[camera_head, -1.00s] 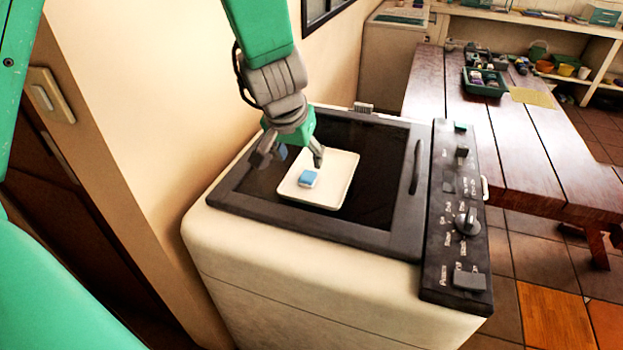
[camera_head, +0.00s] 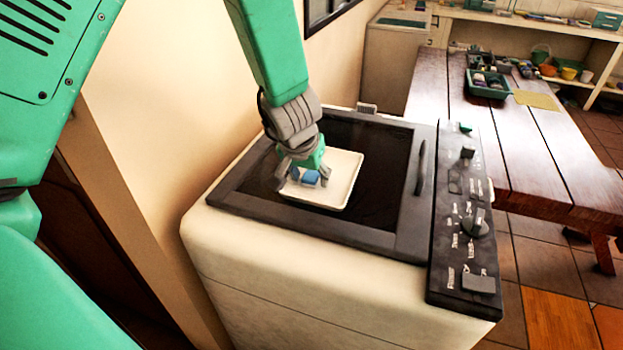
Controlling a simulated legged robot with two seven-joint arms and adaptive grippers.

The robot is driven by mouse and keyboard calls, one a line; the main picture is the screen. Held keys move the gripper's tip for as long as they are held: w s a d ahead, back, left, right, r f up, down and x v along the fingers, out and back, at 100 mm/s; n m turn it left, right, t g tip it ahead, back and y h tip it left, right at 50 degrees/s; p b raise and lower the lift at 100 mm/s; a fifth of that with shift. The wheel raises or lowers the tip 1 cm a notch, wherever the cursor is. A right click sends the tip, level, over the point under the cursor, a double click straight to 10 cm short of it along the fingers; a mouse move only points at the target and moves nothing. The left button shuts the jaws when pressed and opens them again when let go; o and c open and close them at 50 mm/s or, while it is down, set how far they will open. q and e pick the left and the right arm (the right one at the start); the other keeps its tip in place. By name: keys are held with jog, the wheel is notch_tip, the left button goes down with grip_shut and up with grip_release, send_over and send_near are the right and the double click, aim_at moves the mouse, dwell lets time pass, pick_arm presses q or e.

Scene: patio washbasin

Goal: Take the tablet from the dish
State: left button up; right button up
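The tablet (camera_head: 311,177) is a small blue and white block in the white square dish (camera_head: 345,185). The dish lies on the dark top of a cream washing machine (camera_head: 300,265). My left gripper (camera_head: 305,179) points down over the left part of the dish. Its fingers are spread, one on each side of the tablet; I cannot tell whether they touch it. The gripper hides part of the tablet and the dish's left side. My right gripper is not in view.
A control panel (camera_head: 464,235) with knobs runs along the machine's right side. A wooden table (camera_head: 510,150) stands to the right, with a green tray (camera_head: 487,90) of items on it. A beige wall (camera_head: 165,110) is close on the left.

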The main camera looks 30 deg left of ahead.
pick_arm(q)
jog(key=c, duration=0.6)
jog(key=shift+c, duration=0.2)
jog(key=shift+d, duration=0.1)
